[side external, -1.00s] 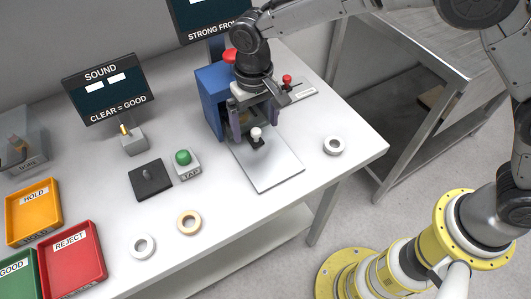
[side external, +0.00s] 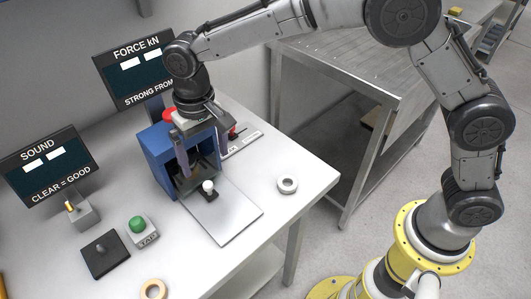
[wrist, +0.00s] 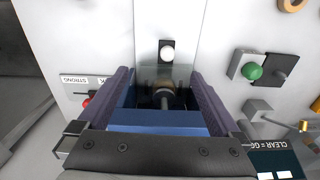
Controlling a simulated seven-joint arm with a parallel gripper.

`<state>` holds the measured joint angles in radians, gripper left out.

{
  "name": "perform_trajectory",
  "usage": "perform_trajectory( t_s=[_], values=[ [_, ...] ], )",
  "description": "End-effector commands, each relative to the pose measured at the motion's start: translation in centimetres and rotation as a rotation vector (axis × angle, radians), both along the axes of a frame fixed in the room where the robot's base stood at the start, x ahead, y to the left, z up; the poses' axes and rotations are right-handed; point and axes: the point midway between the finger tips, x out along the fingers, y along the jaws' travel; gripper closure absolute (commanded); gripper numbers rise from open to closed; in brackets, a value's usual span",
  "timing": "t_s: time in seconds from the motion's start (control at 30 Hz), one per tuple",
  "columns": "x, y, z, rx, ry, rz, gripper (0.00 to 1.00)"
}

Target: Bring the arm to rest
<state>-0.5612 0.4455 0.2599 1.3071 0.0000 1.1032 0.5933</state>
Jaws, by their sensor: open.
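My gripper (side external: 200,148) is open and empty, pointing down over the blue press housing (side external: 158,160). Its dark purple fingers stand apart; in the wrist view my gripper (wrist: 160,78) spans the housing's blue top edge (wrist: 160,120) and holds nothing. I cannot tell whether the fingers touch the housing. A clear pane on the housing's front (wrist: 160,75) has a round metal part behind it. In front of the housing, a white knob on a black base (side external: 208,186) stands at the inner end of a grey plate (side external: 235,218).
A red button (side external: 233,132) is right of the housing. A white ring (side external: 288,184) lies near the right edge. A green TAP button (side external: 138,224), a black block (side external: 105,254) and a tan ring (side external: 153,289) are left. Two screens (side external: 45,168) (side external: 135,72) stand behind.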

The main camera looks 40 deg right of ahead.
Motion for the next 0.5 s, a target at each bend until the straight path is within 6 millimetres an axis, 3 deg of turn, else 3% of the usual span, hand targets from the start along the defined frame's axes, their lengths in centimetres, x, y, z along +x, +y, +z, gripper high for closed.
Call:
perform_trajectory(
  t_s=[0.1, 0.23, 0.4, 0.5],
  values=[
    [1.1, -3.2, 5.3, 0.048, -0.083, -0.067, 0.0],
    [-0.1, -8.4, 10.8, 0.084, -0.162, -0.148, 0.0],
    [-4.2, -15.0, 15.8, 0.109, -0.261, -0.209, 0.0],
    [-7.4, -18.4, 17.5, 0.113, -0.318, -0.227, 0.0]
  ],
)
